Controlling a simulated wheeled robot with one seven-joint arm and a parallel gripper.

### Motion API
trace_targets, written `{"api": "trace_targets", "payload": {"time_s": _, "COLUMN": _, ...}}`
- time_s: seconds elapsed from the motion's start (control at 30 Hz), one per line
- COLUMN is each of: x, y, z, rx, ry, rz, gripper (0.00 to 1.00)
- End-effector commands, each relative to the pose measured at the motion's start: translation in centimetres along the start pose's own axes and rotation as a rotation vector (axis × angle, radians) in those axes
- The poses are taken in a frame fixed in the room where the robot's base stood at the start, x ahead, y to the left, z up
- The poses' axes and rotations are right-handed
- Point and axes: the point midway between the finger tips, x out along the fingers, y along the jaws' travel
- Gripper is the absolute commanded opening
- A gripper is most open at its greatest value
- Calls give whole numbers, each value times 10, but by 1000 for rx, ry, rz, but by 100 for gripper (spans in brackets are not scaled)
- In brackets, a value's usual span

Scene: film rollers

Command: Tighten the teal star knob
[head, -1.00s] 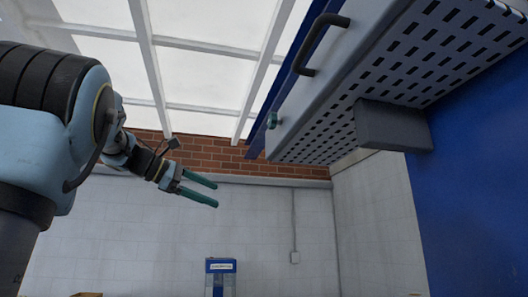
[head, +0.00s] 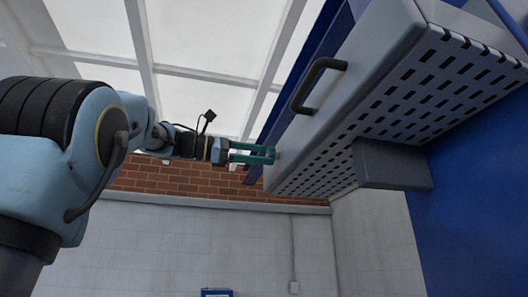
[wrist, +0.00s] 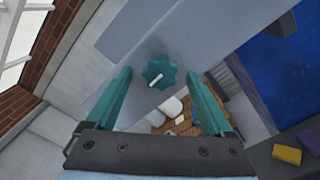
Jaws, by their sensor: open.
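The teal star knob (wrist: 160,70) shows in the wrist view on the grey face of the machine housing (wrist: 185,35). It has several rounded lobes and a pale pointer line running toward the lower left. My gripper (wrist: 159,76) is open, with one teal finger on each side of the knob and a visible gap to each. In the head view my gripper (head: 272,154) reaches right with its fingertips at the left end of the housing (head: 350,85). The knob is hidden or hard to make out there. I cannot tell whether the fingers touch the housing.
A black bar handle (head: 318,85) sticks out of the housing face, to the right of my gripper. A grey block (head: 392,165) hangs below the slotted underside. A blue panel (head: 470,215) stands at the right. Open air lies below and left of my gripper.

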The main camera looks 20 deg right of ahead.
Motion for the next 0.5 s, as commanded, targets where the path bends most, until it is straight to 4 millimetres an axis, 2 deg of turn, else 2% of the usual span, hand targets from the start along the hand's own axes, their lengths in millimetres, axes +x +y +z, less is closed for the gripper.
{"api": "trace_targets", "payload": {"time_s": 0.13, "x": 11, "y": 0, "z": 0, "rx": 0, "ry": 0, "rz": -1, "gripper": 86}}
{"api": "trace_targets", "payload": {"time_s": 0.43, "x": 13, "y": 0, "z": 0, "rx": 0, "ry": 2, "rz": 0, "gripper": 86}}
{"api": "trace_targets", "payload": {"time_s": 0.5, "x": 13, "y": 0, "z": 0, "rx": 0, "ry": 2, "rz": 0, "gripper": 80}}
